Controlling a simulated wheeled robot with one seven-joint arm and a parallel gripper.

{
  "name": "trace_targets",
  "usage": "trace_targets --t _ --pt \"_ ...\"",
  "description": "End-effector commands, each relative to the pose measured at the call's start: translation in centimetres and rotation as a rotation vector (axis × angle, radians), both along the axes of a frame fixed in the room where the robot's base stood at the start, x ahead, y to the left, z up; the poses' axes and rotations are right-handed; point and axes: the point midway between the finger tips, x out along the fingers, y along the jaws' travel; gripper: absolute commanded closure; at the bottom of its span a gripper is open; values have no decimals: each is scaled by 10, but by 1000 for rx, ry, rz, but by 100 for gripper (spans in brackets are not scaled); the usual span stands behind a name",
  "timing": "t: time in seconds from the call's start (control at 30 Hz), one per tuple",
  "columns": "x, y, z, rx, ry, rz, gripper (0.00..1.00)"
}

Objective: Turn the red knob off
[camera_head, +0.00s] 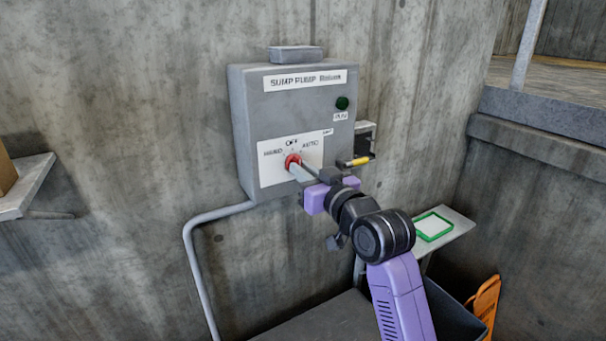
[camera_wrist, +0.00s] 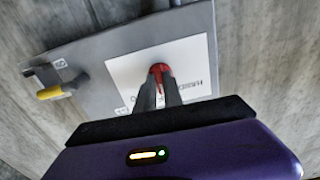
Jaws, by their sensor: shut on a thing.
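The red knob (camera_head: 292,161) sits on the white label plate (camera_head: 270,172) of the grey sump pump control box (camera_head: 245,130) on the wall. HAND is printed to its left, OFF above it and AUTO to its right. My gripper (camera_head: 297,166) is at the knob, with its fingers shut on it. In the wrist view the red knob (camera_wrist: 160,70) shows between and just beyond the two fingertips (camera_wrist: 160,88). The fingers hide part of the knob, so I cannot tell clearly which position its pointer marks.
A green lamp (camera_head: 342,103) is at the box's upper right. A yellow-handled part (camera_head: 358,162) juts from its right side. A conduit (camera_head: 188,240) runs down below. A shelf (camera_head: 28,188) is at left, and a ledge with a green-framed item (camera_head: 433,227) at right.

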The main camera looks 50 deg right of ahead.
Motion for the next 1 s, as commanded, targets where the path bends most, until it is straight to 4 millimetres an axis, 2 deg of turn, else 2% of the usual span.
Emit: trace_targets --t 0.57,0.6,0.7,1.0 --pt "0 0 -1 -37 13 -1 100" --pt "0 0 -1 -36 12 -1 84" --pt "0 0 -1 -36 12 -1 66" --pt "-1 0 0 -36 11 0 66"
